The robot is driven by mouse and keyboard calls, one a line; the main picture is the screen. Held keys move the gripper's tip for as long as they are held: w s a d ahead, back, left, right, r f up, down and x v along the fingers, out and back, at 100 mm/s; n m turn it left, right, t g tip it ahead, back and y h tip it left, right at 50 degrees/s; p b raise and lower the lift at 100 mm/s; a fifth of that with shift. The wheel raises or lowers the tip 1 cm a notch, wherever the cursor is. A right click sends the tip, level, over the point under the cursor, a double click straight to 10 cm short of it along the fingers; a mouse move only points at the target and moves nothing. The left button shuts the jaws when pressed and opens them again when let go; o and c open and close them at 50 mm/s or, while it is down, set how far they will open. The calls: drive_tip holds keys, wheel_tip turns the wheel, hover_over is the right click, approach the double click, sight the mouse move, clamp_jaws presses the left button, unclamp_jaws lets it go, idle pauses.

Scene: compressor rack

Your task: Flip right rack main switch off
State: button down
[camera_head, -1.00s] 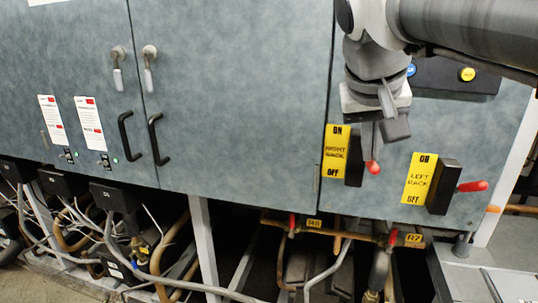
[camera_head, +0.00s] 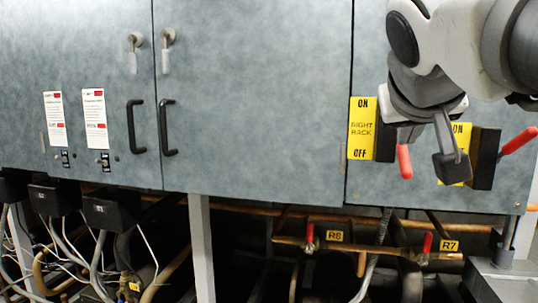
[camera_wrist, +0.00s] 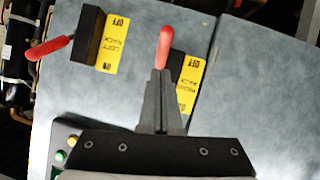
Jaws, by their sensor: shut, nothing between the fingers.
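The right rack switch has a yellow label (camera_head: 361,128), with ON at the top and OFF at the bottom, and a black box (camera_head: 385,140) beside it. Its red handle (camera_head: 404,161) points down, toward the OFF end. My gripper (camera_head: 409,136) is shut and empty, just above this handle and partly hidden by my wrist. In the wrist view, turned nearly upside down, the closed fingertips (camera_wrist: 160,73) overlap the lower part of the red handle (camera_wrist: 164,46). I cannot tell whether they touch it. The right rack label (camera_wrist: 188,84) is partly covered.
The left rack switch (camera_head: 486,158) stands close on the right, its red handle (camera_head: 519,140) sticking up and outward. Cabinet door handles (camera_head: 168,127) are at left. Pipes and red valves (camera_head: 310,234) lie below the panel. Yellow and green buttons (camera_wrist: 61,156) show in the wrist view.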

sight(403, 163)
drive_tip(key=shift+f+t+b, duration=0.4)
drive_tip(key=shift+f+b, duration=0.5)
drive_tip(key=shift+b, duration=0.15)
drive_tip(key=f+b, duration=0.1)
drive_tip(key=b, duration=0.2)
drive_tip(key=shift+w+d+f, duration=0.1)
drive_tip(key=shift+f, duration=0.15)
drive_tip(key=shift+f+b, duration=0.3)
